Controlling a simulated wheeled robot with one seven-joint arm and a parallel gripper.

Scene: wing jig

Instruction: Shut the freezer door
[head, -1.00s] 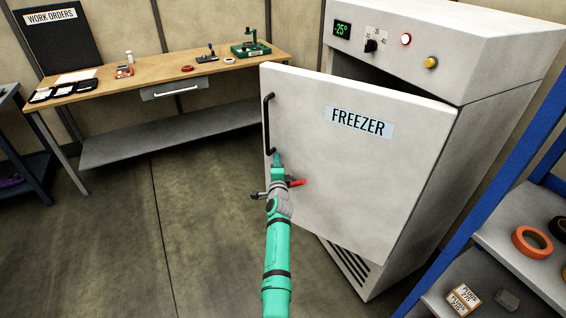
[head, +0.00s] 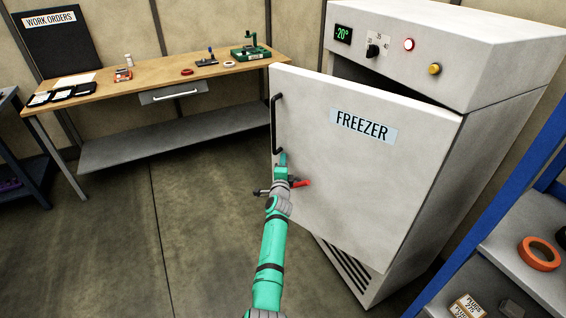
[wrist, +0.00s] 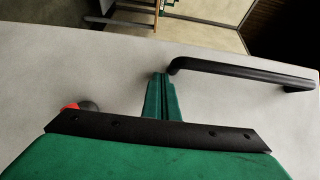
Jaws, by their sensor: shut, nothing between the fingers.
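The freezer (head: 430,190) is a tall white cabinet with its door (head: 350,185) partly open. A dark gap shows along the top, and the door's free edge is at the left. The door bears a FREEZER label and a black bar handle (head: 274,125) near that edge. My green gripper (head: 282,158) is at the door's outer face, just below the handle's lower end. In the wrist view its shut fingers (wrist: 162,78) lie against or very near the door, beside the handle end (wrist: 240,70), and do not grasp it. Whether they touch the door is hard to tell.
A wooden workbench (head: 170,75) with small tools stands at the back left. A blue-framed shelf (head: 500,250) holding an orange tape roll (head: 539,253) stands at the right. The floor left of the door is clear.

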